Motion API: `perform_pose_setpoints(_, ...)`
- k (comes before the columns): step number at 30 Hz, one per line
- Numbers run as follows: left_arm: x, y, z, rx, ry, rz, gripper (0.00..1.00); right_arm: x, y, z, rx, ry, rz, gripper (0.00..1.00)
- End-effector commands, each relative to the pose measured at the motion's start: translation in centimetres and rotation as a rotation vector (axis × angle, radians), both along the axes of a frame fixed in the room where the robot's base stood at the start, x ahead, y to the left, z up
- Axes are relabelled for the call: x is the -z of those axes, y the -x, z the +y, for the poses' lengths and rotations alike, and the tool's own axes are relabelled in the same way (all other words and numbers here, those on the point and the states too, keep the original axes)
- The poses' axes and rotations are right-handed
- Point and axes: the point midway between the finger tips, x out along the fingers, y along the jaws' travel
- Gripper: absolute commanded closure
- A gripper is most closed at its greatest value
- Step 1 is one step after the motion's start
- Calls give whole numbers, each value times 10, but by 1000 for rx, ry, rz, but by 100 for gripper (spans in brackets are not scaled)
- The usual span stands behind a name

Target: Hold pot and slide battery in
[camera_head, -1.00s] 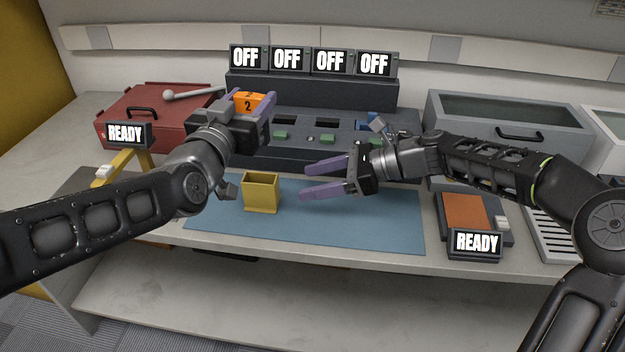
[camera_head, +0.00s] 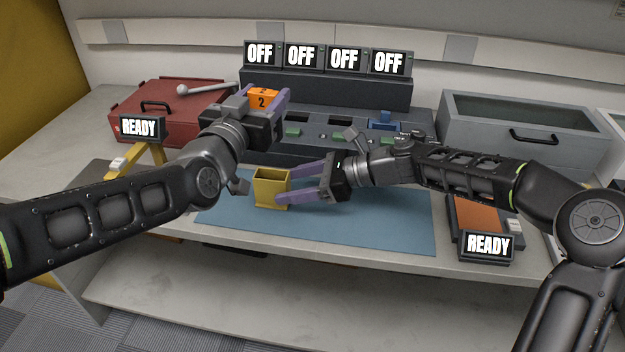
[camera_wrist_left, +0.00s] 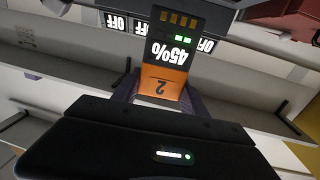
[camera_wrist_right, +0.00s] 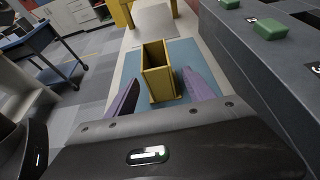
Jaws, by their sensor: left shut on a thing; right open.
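The battery is an orange and black block marked 2 (camera_head: 263,99). My left gripper (camera_head: 268,100) is shut on it and holds it above the left end of the dark charger. In the left wrist view the battery (camera_wrist_left: 166,82) shows "45%" and gold contacts. The pot is a yellow, open-topped square box (camera_head: 271,190) upright on the blue mat (camera_head: 350,222). My right gripper (camera_head: 298,184) is open, its purple fingers reaching to the pot's right side. In the right wrist view the pot (camera_wrist_right: 158,82) stands between the open fingers, near their tips. Contact cannot be told.
The dark charger (camera_head: 320,93) has several slots, green buttons and "OFF" screens. A blue item (camera_head: 384,122) sits at its right. A red box (camera_head: 130,112) is at left, a grey bin (camera_head: 520,135) at right. READY signs stand left (camera_head: 139,127) and right (camera_head: 488,246). The mat's right part is clear.

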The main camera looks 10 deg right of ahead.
Motion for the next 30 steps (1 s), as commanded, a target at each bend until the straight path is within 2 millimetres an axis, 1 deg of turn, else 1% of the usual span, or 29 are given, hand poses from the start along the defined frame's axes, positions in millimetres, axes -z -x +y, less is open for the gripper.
perform_pose_setpoints(1,-1,0,0,0,1,-2,96,4,-2,10,-4,-1,0,38)
perform_pose_setpoints(3,-1,0,0,0,1,-2,96,8,-5,20,-2,-3,1,38)
perform_pose_setpoints(9,-1,0,0,0,1,-2,96,17,-12,39,-2,-1,0,38)
perform_pose_setpoints(13,-1,0,0,0,1,-2,96,18,-13,43,1,0,1,38)
perform_pose_setpoints(20,-1,0,0,0,1,-2,96,19,-14,43,1,0,0,38)
perform_pose_setpoints(30,-1,0,0,0,1,-2,96,18,-13,43,1,0,0,65)
